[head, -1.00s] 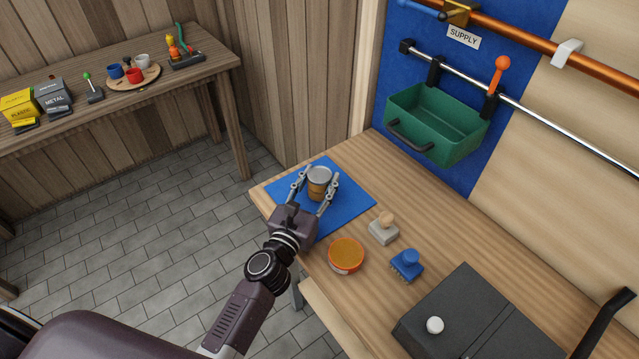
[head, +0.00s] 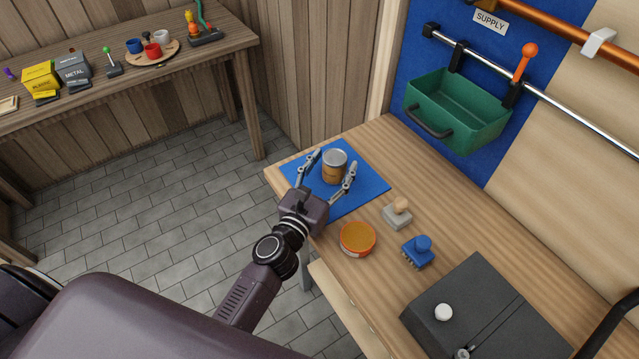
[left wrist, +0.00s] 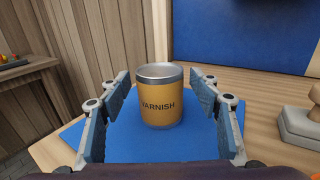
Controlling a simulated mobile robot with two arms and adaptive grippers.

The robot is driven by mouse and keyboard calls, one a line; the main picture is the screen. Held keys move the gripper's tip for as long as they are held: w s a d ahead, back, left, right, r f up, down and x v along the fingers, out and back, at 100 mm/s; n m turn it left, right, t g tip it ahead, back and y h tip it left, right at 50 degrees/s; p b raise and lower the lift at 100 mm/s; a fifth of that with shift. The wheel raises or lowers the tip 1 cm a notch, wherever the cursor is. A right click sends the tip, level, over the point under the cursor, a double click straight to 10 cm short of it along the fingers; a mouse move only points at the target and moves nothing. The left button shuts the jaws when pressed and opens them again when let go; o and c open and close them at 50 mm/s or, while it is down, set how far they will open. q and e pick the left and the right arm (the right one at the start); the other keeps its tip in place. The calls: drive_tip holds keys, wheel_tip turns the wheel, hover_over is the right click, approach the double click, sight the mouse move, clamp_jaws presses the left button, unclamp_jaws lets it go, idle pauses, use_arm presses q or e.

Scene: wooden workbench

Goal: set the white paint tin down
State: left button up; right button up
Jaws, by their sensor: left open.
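A tan tin with a metal rim and the word VARNISH (head: 335,168) stands upright on a blue mat (head: 368,187) at the bench's far left corner. It also shows in the left wrist view (left wrist: 160,100), clear of both finger pads. My left gripper (head: 334,160) is open, its fingers spread either side of the tin, with its palm back towards me. No white paint tin shows; the tin at the gripper is tan. My right gripper is not in view.
A round orange-topped tin (head: 357,239), a grey block with a wooden knob (head: 398,214) and a blue brush (head: 418,251) stand nearer on the bench. A dark case (head: 480,310) lies at the right. A green bin (head: 458,112) hangs on a rail behind.

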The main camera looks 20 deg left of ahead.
use_arm(q)
drive_tip(key=s, duration=0.3)
drive_tip(key=s+b, duration=0.1)
drive_tip(key=s, duration=0.2)
drive_tip(key=s+a+b, duration=0.1)
drive_tip(key=s, duration=0.2)
drive_tip(key=shift+s+f, duration=0.1)
drive_tip(key=shift+s, duration=0.1)
drive_tip(key=shift+s+a, duration=0.15)
drive_tip(key=shift+s, duration=0.55)
